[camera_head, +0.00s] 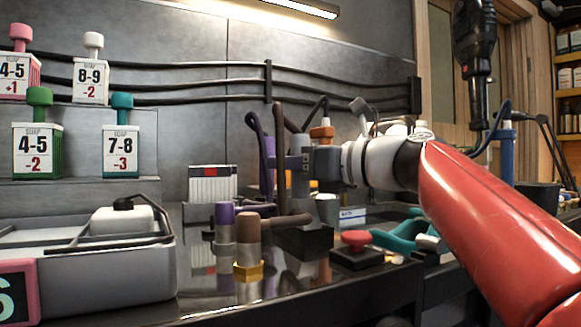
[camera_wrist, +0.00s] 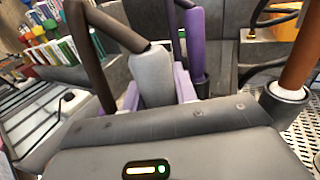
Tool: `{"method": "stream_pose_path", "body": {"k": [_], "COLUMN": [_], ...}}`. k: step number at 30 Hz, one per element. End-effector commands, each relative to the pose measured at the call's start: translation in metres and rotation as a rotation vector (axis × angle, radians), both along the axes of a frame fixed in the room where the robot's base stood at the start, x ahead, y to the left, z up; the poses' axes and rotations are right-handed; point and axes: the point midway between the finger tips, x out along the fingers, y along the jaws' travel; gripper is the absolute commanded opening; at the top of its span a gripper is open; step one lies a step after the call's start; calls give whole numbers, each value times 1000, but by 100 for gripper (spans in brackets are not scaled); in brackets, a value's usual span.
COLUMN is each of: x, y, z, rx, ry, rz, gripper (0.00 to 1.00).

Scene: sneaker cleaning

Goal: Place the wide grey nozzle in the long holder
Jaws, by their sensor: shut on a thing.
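My gripper (camera_head: 284,163) reaches in from the right, held level above the dark bench. In the wrist view a light grey, wide piece (camera_wrist: 152,76), apparently the wide grey nozzle, sits between my two pale lilac fingers, which are shut on it. A brown bent tube (camera_wrist: 82,45) meets or overlaps its top; I cannot tell if they are joined. A black block (camera_head: 305,242) stands on the bench below my gripper. I cannot tell whether it is the long holder.
Purple-topped (camera_head: 225,215) and brown-topped (camera_head: 248,229) cylinders stand left of the block. A purple bent tube (camera_head: 266,160) rises behind my gripper. A red knob on a black base (camera_head: 355,240) and a teal tool (camera_head: 400,237) lie right. A grey tray (camera_head: 110,270) fills the left.

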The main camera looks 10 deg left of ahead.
Motion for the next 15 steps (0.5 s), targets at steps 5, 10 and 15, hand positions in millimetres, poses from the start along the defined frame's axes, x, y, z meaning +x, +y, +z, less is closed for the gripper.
{"method": "stream_pose_path", "body": {"k": [5,10,15], "x": [0,0,0], "y": [0,0,0], "z": [-3,-3,-3], "rx": [0,0,0], "ry": [0,0,0], "rz": [0,0,0], "gripper": [30,50,50]}}
